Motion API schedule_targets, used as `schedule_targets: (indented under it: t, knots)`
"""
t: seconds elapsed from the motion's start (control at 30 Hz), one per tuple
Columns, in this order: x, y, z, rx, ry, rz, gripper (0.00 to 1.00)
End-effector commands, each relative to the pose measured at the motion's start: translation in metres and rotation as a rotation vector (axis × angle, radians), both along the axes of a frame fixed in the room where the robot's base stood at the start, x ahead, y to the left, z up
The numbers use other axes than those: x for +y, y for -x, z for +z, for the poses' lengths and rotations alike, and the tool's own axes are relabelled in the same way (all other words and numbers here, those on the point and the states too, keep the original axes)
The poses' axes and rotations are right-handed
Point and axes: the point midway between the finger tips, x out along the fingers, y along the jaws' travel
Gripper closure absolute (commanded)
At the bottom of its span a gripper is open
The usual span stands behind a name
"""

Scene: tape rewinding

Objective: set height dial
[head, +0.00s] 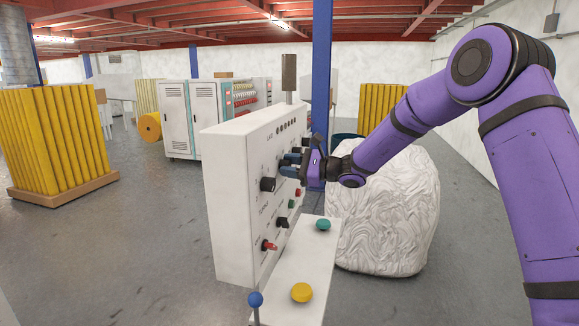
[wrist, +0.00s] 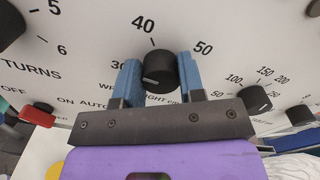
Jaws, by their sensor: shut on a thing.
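The white control panel (head: 232,215) stands upright in front of me, with black dials on its face. My gripper (head: 291,164) reaches the panel from the right. In the wrist view, my gripper (wrist: 160,80) has its blue fingers on both sides of a black dial (wrist: 161,67) and is shut on it. The scale around this dial reads 30, 40 and 50. A short white mark on the dial points to the left, slightly down, towards the 30 side. The label under it is partly hidden by the fingers, ending in "IGHT".
Another black dial (head: 268,184) is left of my gripper; one more (wrist: 257,98) is on the right. A red switch (wrist: 37,115) is at lower left. A ledge holds green (head: 323,225) and yellow (head: 302,292) buttons. A white wrapped bale (head: 390,215) stands under my arm.

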Motion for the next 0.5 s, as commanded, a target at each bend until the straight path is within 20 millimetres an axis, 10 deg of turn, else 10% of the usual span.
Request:
schedule_targets:
  t: [0.5]
  knots:
    - [-0.0003,0.0009,-0.0017,-0.399,0.147,-0.001,0.87]
